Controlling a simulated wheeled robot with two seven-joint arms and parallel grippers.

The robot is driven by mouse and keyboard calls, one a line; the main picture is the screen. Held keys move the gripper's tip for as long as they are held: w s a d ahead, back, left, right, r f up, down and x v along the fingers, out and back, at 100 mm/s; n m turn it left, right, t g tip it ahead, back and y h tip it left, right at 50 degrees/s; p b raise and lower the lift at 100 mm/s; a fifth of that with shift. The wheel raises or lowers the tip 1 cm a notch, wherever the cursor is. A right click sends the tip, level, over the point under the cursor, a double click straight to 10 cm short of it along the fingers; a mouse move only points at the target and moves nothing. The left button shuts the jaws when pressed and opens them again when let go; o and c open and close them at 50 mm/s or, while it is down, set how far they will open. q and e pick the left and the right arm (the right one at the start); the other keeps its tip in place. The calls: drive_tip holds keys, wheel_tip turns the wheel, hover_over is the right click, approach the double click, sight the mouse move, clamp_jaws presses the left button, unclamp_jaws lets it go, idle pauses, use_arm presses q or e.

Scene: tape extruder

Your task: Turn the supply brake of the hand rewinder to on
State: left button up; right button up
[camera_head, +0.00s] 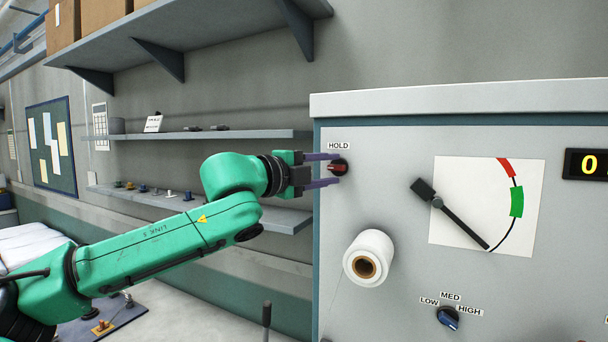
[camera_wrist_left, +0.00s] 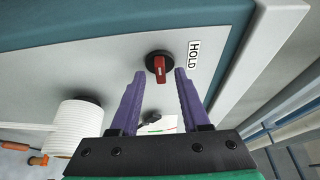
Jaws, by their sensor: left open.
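A red-handled knob on a round black base (camera_head: 339,168) sits on the grey machine panel under a HOLD label (camera_head: 338,146). It also shows in the left wrist view (camera_wrist_left: 158,66), beside the same label (camera_wrist_left: 194,55). My left gripper (camera_head: 333,170) is open, its two purple fingers pointing at the knob, one above and one below it in the head view. In the left wrist view the fingertips (camera_wrist_left: 159,74) lie to either side of the knob. I cannot tell whether they touch it. No part is labelled as a supply brake. My right gripper is not in view.
A white roll (camera_head: 369,257) sticks out of the panel below the knob. A wall shelf (camera_head: 205,135) is behind my left arm.

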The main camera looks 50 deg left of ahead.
use_arm(q)
drive_tip(key=s+b, duration=0.3)
drive_tip(key=s, duration=1)
drive_tip(key=shift+s+a, duration=0.35)
drive_tip(key=shift+a, duration=0.1)
